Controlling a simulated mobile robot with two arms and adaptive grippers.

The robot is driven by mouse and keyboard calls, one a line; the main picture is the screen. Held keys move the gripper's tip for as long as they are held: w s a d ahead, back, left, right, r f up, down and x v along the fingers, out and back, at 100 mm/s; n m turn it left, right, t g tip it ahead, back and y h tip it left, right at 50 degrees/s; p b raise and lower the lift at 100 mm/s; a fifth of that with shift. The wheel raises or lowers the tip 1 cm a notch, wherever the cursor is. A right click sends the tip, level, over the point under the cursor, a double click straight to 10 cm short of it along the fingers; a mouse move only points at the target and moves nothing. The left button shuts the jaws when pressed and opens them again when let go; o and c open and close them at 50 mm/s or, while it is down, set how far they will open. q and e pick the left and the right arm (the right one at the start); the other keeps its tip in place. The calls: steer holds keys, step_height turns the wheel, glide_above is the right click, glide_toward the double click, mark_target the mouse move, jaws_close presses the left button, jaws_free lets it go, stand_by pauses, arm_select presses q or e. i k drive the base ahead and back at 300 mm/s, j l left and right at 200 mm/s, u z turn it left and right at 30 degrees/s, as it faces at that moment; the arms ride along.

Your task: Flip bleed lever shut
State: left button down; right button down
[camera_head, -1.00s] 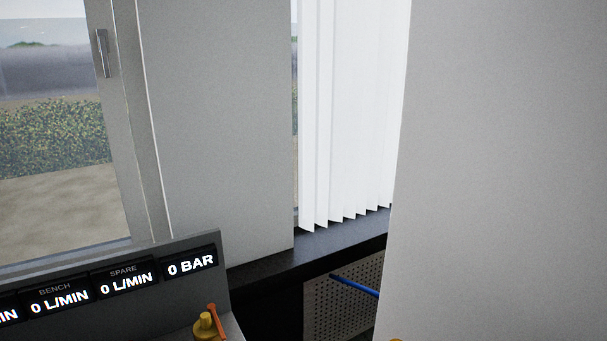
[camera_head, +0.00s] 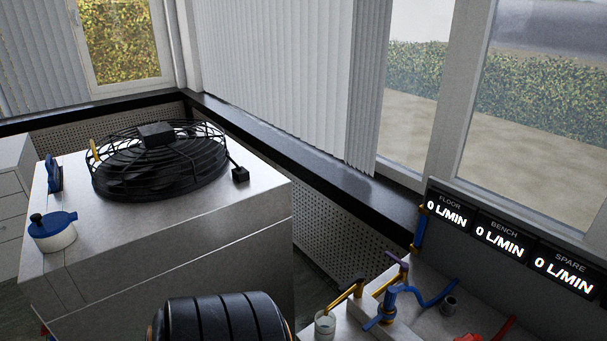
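No part is marked as the bleed lever, and I cannot tell which handle it is. At the bottom right of the head view is a bench with pipework. It has a blue valve (camera_head: 388,303), a small purple handle (camera_head: 397,260) and a brass spout (camera_head: 346,293) over a small glass cup (camera_head: 325,323). A red part (camera_head: 468,338) is cut off at the bottom edge. A small yellow lever-like part (camera_head: 94,150) stands beside the black fan on the white cabinet. Neither gripper shows.
The white cabinet (camera_head: 215,205) carries the caged black fan (camera_head: 158,160) and a blue-lidded pot (camera_head: 54,230). A display panel (camera_head: 500,240) reads 0 L/MIN for FLOOR, BENCH and SPARE. A black ribbed cylinder (camera_head: 222,320) fills the bottom centre. A dark sill (camera_head: 300,150) runs under the windows.

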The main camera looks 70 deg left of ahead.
mark_target(359, 277)
steer(key=u, duration=1.75)
